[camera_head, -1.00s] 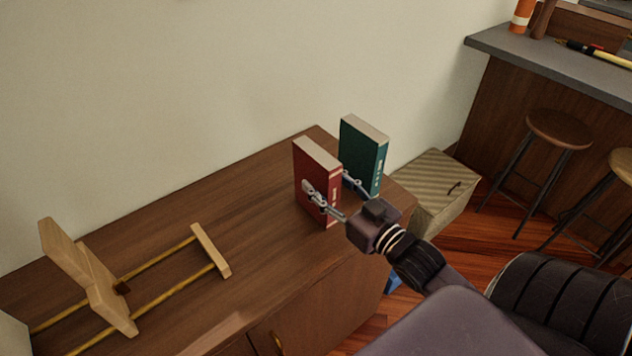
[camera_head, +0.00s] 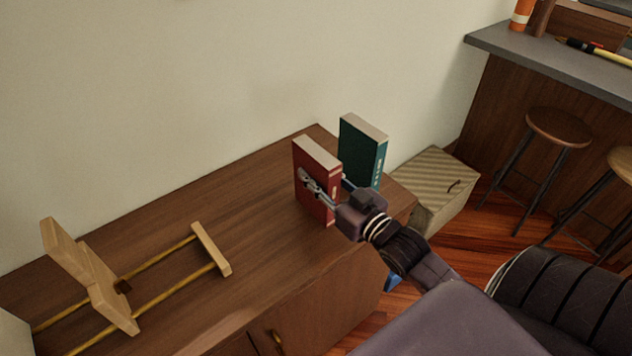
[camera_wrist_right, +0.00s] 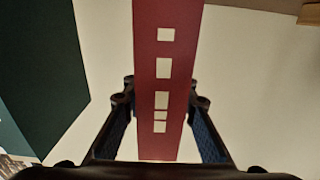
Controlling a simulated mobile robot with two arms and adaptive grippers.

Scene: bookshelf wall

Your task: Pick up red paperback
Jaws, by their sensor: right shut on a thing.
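The red paperback (camera_head: 317,160) stands upright on the wooden cabinet top, its pale page edges facing up. My right gripper (camera_head: 322,186) is shut on it, one finger on its left cover and the other largely hidden behind it. In the right wrist view the red spine (camera_wrist_right: 168,60) with pale marks runs between the two fingers (camera_wrist_right: 165,125), which lie along its sides. I cannot tell any gap between the book and the cabinet top. My left gripper is not in view.
A green book (camera_head: 362,150) stands upright just right of the red one; it also shows in the right wrist view (camera_wrist_right: 40,70). A wooden book rack (camera_head: 100,285) lies on the cabinet top (camera_head: 255,225) at left. A striped box (camera_head: 440,190) sits beyond the right end.

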